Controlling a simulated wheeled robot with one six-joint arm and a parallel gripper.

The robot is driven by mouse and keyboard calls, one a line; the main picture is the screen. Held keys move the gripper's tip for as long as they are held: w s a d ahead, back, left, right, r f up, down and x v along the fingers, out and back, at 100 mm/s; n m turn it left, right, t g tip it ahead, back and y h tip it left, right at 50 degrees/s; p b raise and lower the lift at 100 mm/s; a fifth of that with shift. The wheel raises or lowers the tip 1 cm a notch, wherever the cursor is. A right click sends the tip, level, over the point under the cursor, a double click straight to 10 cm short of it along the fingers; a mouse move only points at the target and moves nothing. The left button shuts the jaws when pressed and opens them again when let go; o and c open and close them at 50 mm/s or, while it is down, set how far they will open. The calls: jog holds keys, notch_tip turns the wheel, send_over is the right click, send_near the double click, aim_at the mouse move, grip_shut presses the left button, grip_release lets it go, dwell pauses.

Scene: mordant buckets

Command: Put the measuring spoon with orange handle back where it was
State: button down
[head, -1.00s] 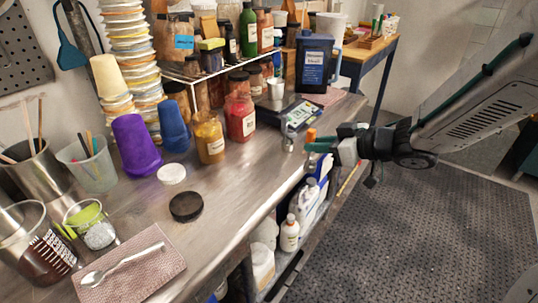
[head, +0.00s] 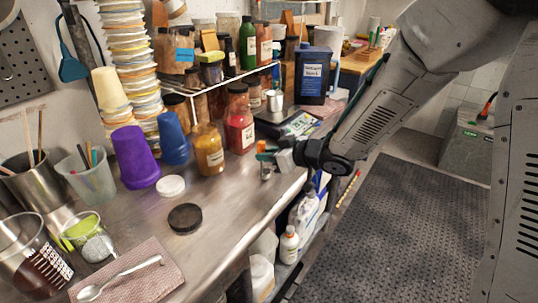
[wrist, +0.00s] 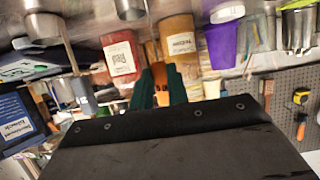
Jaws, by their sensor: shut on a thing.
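The measuring spoon with orange handle (head: 261,146) is in my gripper (head: 267,157), over the right edge of the steel bench in the head view. Its orange handle sticks up above the green fingertips, and a small metal part hangs below them. In the wrist view the orange handle (wrist: 159,75) shows between the two green fingers of my gripper (wrist: 161,86). The fingers are shut on it. The spoon's bowl is too small to make out clearly.
A red jar (head: 239,122) and a yellow jar (head: 208,150) stand left of my gripper. A dark scale (head: 298,124) and a dark blue jug (head: 313,74) are behind it. A black lid (head: 185,218) lies on the bench (head: 235,195). A metal spoon (head: 118,278) rests on a pink cloth (head: 160,281).

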jog(key=shift+f, duration=0.2)
jog(key=c, duration=1.4)
grip_release()
jog(key=shift+o, duration=0.2)
